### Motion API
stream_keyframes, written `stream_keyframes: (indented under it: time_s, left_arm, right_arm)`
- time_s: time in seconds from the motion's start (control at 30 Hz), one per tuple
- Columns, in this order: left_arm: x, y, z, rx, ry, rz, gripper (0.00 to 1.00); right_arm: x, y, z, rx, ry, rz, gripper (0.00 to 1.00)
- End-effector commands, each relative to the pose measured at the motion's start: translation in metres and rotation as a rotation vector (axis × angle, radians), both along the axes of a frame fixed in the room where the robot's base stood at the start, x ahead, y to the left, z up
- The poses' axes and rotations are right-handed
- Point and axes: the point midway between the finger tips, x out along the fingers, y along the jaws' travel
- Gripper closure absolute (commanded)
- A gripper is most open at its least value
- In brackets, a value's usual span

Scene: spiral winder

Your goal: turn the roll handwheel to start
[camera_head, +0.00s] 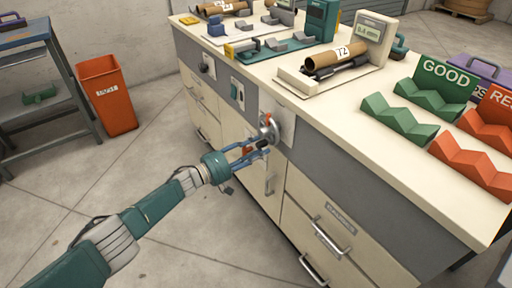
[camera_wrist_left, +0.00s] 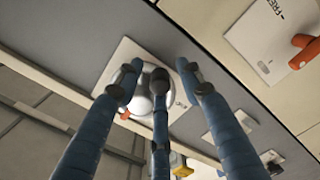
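The roll handwheel (camera_head: 268,128) is a silver round part on a pale plate on the bench front. Orange shows at its top and near my fingers. My left gripper (camera_head: 256,148) is at the wheel's lower left, its blue fingers spread and pointing at it. In the left wrist view the silver wheel (camera_wrist_left: 140,104) shows partly hidden behind the fingers. The left gripper (camera_wrist_left: 160,85) is open there, with its three dark fingertips apart in front of the wheel and plate. I cannot tell whether they touch it. My right gripper is in neither view.
The bench front carries a switch plate (camera_head: 237,92) left of the wheel and drawers with handles (camera_head: 331,237) below. On the top are a cardboard roll on a gauge (camera_head: 335,60), green racks (camera_head: 400,120) and red racks (camera_head: 470,165). An orange bin (camera_head: 108,95) stands left; floor between is clear.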

Motion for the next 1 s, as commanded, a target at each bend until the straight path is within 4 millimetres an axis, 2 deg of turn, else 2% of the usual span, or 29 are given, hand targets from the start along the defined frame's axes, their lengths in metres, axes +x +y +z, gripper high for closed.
stream_keyframes:
  time_s: [0.23, 0.37, 0.5, 0.8, 1.0]
  left_arm:
    - [0.002, 0.002, 0.004, -0.003, -0.005, 0.002, 0.62]
    - [-0.003, 0.009, 0.003, -0.003, -0.005, 0.003, 0.62]
    - [-0.015, 0.025, 0.003, -0.001, -0.004, 0.003, 0.62]
    - [-0.053, 0.077, 0.002, 0.000, -0.003, 0.002, 0.62]
    - [-0.067, 0.094, 0.002, -0.001, -0.002, 0.002, 0.62]
  right_arm:
    - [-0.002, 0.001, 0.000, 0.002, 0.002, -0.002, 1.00]
    - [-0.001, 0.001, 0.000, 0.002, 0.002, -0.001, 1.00]
    - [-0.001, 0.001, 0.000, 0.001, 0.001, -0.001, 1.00]
    - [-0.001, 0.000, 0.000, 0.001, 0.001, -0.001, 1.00]
    - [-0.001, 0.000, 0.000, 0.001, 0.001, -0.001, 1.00]
